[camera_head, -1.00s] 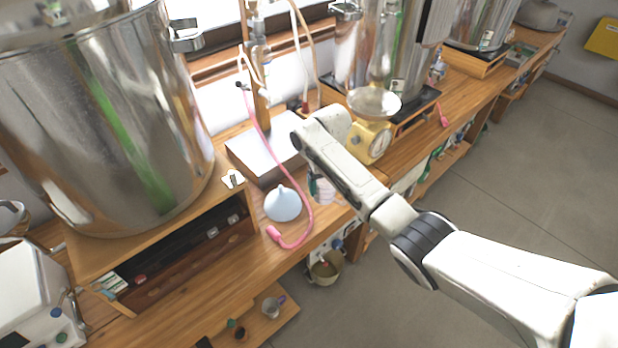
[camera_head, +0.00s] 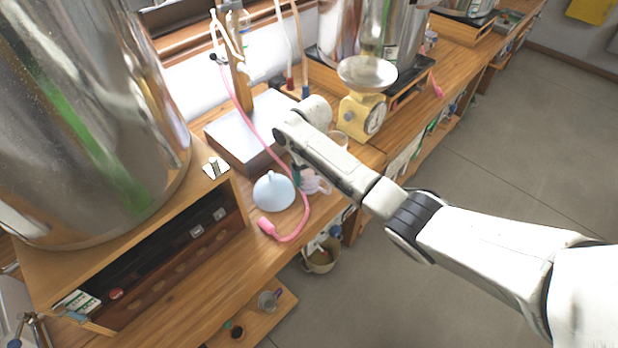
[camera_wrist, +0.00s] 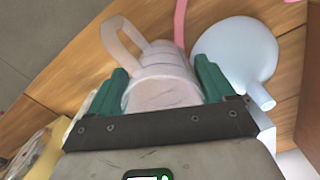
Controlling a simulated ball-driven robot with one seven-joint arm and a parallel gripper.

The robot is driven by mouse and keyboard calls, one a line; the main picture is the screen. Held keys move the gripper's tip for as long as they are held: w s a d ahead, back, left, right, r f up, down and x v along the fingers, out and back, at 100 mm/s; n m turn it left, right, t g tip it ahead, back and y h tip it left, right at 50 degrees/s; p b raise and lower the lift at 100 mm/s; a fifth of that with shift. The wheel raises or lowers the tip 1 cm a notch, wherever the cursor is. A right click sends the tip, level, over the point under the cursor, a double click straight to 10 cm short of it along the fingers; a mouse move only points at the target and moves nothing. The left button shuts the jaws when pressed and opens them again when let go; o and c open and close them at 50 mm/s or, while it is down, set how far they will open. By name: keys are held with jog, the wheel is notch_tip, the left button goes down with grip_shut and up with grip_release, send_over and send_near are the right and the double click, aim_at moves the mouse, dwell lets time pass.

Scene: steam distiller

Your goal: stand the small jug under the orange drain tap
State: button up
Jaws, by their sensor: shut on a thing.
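The small jug (camera_wrist: 165,85) is clear and pinkish, with a large loop handle at the upper left in the wrist view. My gripper (camera_wrist: 162,68) has green fingers on both sides of the jug's body and is shut on it. In the head view the jug (camera_head: 317,183) shows just right of the pale blue funnel, partly hidden by my arm. I cannot tell whether its base touches the bench. I cannot make out an orange drain tap in either view.
The pale blue funnel (camera_head: 273,192) and a pink hose (camera_head: 299,205) are close to the jug. A metal-topped box (camera_head: 245,130) stands behind, and a yellow scale (camera_head: 362,112) is to the right. A big steel vessel (camera_head: 90,120) fills the left.

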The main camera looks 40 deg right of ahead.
jog(key=shift+f, duration=0.15)
jog(key=o, duration=0.9)
notch_tip(320, 180, up, 12)
jog(key=shift+r+b, duration=0.1)
jog(key=shift+b, duration=0.2)
